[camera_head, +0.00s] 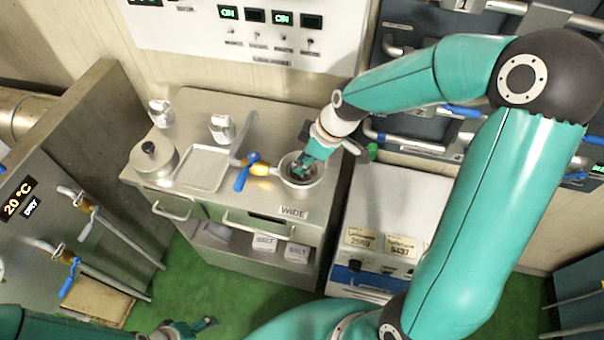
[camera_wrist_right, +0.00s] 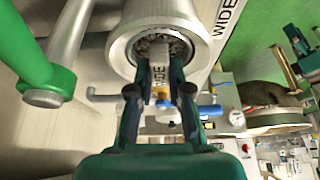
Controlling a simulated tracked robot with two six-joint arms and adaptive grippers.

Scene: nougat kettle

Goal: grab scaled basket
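A round metal cup (camera_head: 317,184) stands at the right end of the steel counter, above a label reading WIDE. It also shows from above in the right wrist view (camera_wrist_right: 125,42), with dark, grainy contents inside. In the head view my right gripper (camera_head: 307,166) points down at the cup's mouth. Whether its fingers touch the handle piece is not clear. My left gripper (camera_head: 200,326) is at the bottom edge, partly cut off, away from the counter.
A blue-handled valve (camera_head: 250,170) is just left of the cup. A lidded pot (camera_head: 152,158) and a shallow tray (camera_head: 203,168) stand further left on the counter (camera_head: 235,208). Green floor (camera_head: 185,287) lies clear in front.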

